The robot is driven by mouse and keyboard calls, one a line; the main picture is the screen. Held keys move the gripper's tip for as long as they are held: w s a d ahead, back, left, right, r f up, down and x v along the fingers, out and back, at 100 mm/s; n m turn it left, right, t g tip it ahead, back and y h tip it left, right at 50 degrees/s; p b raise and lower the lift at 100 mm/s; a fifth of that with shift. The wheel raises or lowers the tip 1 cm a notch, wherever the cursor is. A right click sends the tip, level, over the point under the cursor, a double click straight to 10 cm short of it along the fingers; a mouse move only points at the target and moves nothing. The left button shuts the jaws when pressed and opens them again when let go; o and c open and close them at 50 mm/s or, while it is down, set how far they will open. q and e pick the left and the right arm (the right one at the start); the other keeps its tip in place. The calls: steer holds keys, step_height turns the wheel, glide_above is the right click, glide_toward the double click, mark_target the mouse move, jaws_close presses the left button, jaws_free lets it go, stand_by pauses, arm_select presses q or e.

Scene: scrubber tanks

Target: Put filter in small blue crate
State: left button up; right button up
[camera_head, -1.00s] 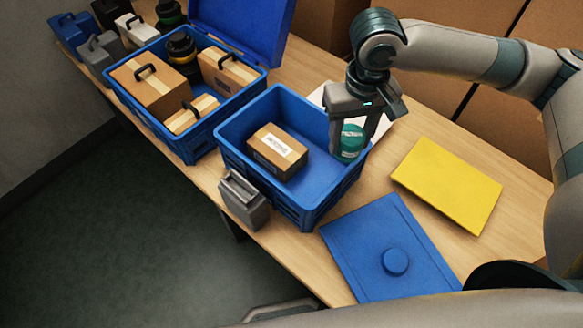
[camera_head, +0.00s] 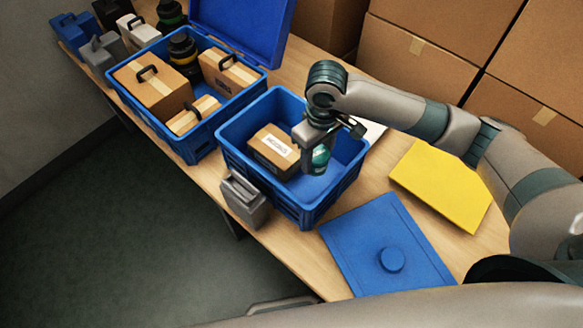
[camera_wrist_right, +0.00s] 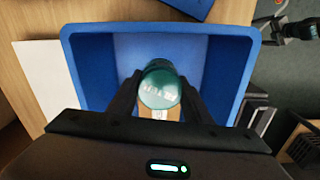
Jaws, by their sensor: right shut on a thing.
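The filter (camera_head: 319,160) is a green, rounded piece with a pale label, held in my right gripper (camera_head: 318,150). It hangs over the inside of the small blue crate (camera_head: 338,197), near its right part; I cannot tell if it touches the floor. In the right wrist view, the filter (camera_wrist_right: 160,86) sits between the two fingers of my right gripper (camera_wrist_right: 160,92), with the crate's blue wall (camera_wrist_right: 240,75) around it. A cardboard box (camera_head: 274,148) lies in the crate, left of the filter. My left gripper is not in view.
A larger blue crate (camera_head: 196,149) with boxes stands at the left, its lid raised. A grey container (camera_head: 244,200) stands against the small crate's front. A blue lid (camera_head: 375,235) and a yellow panel (camera_head: 440,185) lie on the table to the right. Cardboard boxes (camera_head: 430,55) stack behind.

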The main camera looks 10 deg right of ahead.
mark_target(316, 169)
steer(key=shift+f, duration=0.15)
step_height(316, 169, down, 5)
steer(key=shift+f+p, duration=0.2)
steer(key=shift+p, duration=0.25)
steer(key=shift+f, duration=0.25)
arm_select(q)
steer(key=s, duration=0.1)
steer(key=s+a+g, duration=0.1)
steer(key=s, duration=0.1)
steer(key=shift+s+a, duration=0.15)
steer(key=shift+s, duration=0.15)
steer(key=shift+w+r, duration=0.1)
arm_select(e)
steer(key=shift+f, duration=0.35)
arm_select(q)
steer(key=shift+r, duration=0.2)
arm_select(e)
steer(key=shift+f, duration=1.55)
